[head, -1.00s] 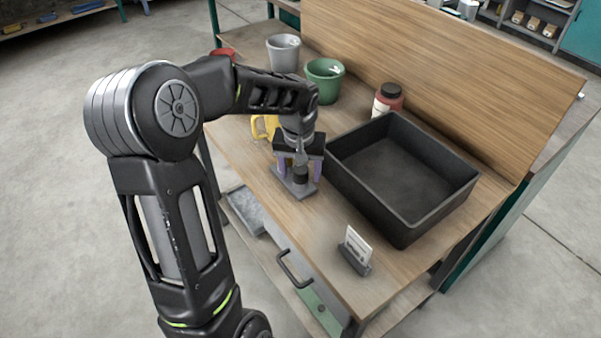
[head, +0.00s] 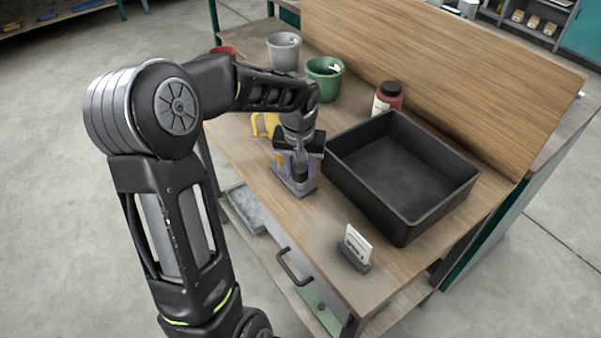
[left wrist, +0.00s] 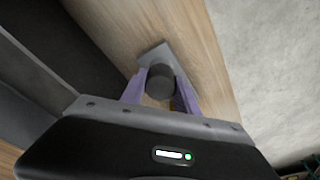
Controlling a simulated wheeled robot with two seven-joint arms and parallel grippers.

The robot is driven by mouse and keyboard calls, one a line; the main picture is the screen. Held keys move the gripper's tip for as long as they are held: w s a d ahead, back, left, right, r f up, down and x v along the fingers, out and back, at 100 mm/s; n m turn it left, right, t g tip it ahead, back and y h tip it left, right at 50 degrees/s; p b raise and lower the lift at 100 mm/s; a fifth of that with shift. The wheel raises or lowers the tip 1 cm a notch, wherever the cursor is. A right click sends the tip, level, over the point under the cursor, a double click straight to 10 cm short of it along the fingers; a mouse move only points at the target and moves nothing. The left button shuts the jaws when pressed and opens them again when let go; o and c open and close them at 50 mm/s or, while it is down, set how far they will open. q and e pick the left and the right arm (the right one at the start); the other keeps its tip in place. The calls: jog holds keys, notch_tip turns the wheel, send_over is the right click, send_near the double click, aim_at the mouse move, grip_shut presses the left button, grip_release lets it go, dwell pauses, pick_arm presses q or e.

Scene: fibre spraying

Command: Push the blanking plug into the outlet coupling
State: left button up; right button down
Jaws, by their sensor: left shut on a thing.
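A dark round cylinder, which looks like the blanking plug (head: 301,174), stands upright on a flat grey base (head: 293,187) on the bench. In the left wrist view, the plug (left wrist: 160,80) sits between the two purple fingers, with the grey base (left wrist: 152,54) beyond it. My left gripper (head: 300,168) points down over the base and is shut on the plug; the left wrist view also shows this gripper (left wrist: 160,86). I cannot make out the outlet coupling. My right gripper is not in view.
A large black open tray (head: 408,232) stands just right of the gripper. A yellow mug (head: 262,125), green pot (head: 324,80), grey pot (head: 284,52) and red-and-white jar (head: 387,98) stand behind. A card holder (head: 355,250) is near the front. The wooden bench (head: 325,215) is clear between.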

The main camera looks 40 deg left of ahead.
aim_at(300, 167)
pick_arm(q)
grip_shut()
jog(key=shift+r, duration=0.1)
notch_tip(300, 167, up, 10)
jog(key=shift+f+b, duration=0.1)
jog(key=shift+b, duration=0.55)
dwell(0.5)
